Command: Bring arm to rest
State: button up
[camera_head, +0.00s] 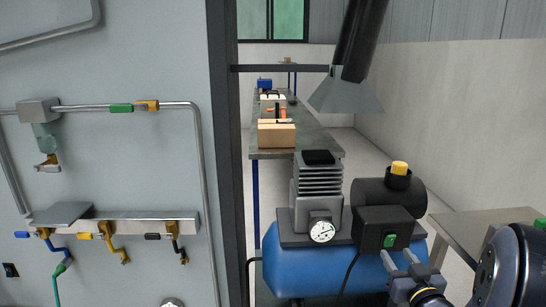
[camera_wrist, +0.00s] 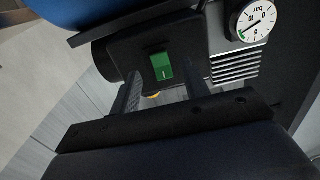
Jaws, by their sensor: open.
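My gripper (camera_head: 399,257) is at the lower right in the camera_head view, in front of the blue air compressor (camera_head: 300,272). Its two fingers stand apart with nothing between them; they also show in the wrist view (camera_wrist: 163,84). The compressor's black box with a green switch (camera_head: 390,241) is just beyond the fingertips. In the wrist view the green switch (camera_wrist: 160,67) appears between the fingers. I cannot tell whether a finger touches the box. My arm (camera_head: 507,268) enters from the right edge.
The round pressure gauge (camera_head: 321,231) is on the compressor's front. A grey wall panel (camera_head: 110,160) with pipes and coloured valves fills the left. A long table (camera_head: 318,137) with boxes (camera_head: 277,135) stands behind. A low table (camera_head: 480,226) is at the right. A dark pipe with a hood (camera_head: 345,94) hangs above.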

aim_at(390, 242)
jog(key=w, duration=0.3)
jog(key=shift+w+a, duration=0.1)
jog(key=shift+s+r+p, duration=0.15)
jog(key=shift+s+p, duration=0.05)
jog(key=shift+p, duration=0.5)
jog(key=shift+f+b, duration=0.35)
jog(key=shift+b, duration=0.5)
jog(key=s, duration=1.1)
jog(key=w, duration=1.1)
jog(key=shift+w+r, duration=0.2)
jog(key=shift+w, duration=0.05)
jog(key=p, duration=0.3)
jog(key=shift+s+r+g, duration=0.25)
jog(key=shift+r+g, duration=0.05)
jog(key=shift+r, duration=0.05)
jog(key=shift+p, duration=0.75)
